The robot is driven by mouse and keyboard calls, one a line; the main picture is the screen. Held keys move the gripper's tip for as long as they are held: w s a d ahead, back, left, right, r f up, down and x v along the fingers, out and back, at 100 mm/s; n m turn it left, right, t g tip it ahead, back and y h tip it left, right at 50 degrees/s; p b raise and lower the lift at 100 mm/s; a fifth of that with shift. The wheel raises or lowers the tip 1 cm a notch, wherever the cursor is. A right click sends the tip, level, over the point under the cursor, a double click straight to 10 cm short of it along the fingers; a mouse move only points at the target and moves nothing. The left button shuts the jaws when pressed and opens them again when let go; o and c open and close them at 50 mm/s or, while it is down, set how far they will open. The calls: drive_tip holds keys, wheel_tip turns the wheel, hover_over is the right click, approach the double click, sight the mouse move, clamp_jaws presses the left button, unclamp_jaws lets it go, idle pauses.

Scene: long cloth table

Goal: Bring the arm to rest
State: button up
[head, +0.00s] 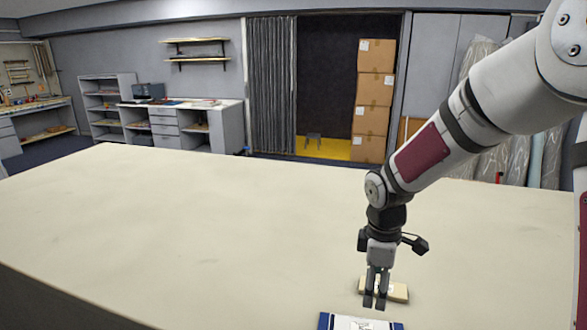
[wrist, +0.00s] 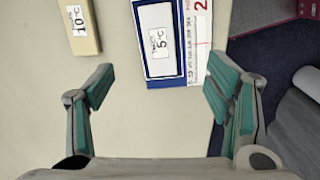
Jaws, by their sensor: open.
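My gripper (head: 375,299) points down over the right part of the cloth table (head: 180,215). In the wrist view my gripper (wrist: 158,88) is open, with its two green-padded fingers wide apart and nothing between them. A beige block (head: 398,291) lies just behind the fingers in the head view. In the wrist view this block (wrist: 84,28) carries a label reading 10°C. A blue-bordered board (head: 360,322) lies at the bottom edge of the head view. In the wrist view the board (wrist: 150,82) holds a white area labelled 5°C.
The table is bare to the left and behind my gripper. In the wrist view, the table edge runs close to the right finger, with dark floor (wrist: 270,75) beyond. Shelves, a workbench (head: 185,120) and stacked boxes (head: 374,100) stand far back, off the table.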

drive_tip(key=s+r+m+t+h, duration=0.1)
drive_tip(key=s+r+m, duration=0.2)
drive_tip(key=s+r, duration=0.3)
drive_tip(key=s+r+m+t, duration=0.1)
drive_tip(key=s+r+m, duration=0.2)
drive_tip(key=r, duration=0.5)
drive_tip(key=s+r+m+t, duration=0.1)
drive_tip(key=s+r+m, duration=0.2)
drive_tip(key=s, duration=0.3)
drive_tip(key=s+r+m+t+y, duration=0.1)
drive_tip(key=s+r+m+t, duration=0.1)
drive_tip(key=s, duration=0.4)
drive_tip(key=r+m, duration=0.1)
drive_tip(key=m, duration=0.1)
drive_tip(key=shift+s+a+m+y, duration=0.3)
drive_tip(key=shift+s+a, duration=0.05)
drive_tip(key=shift+s, duration=0.05)
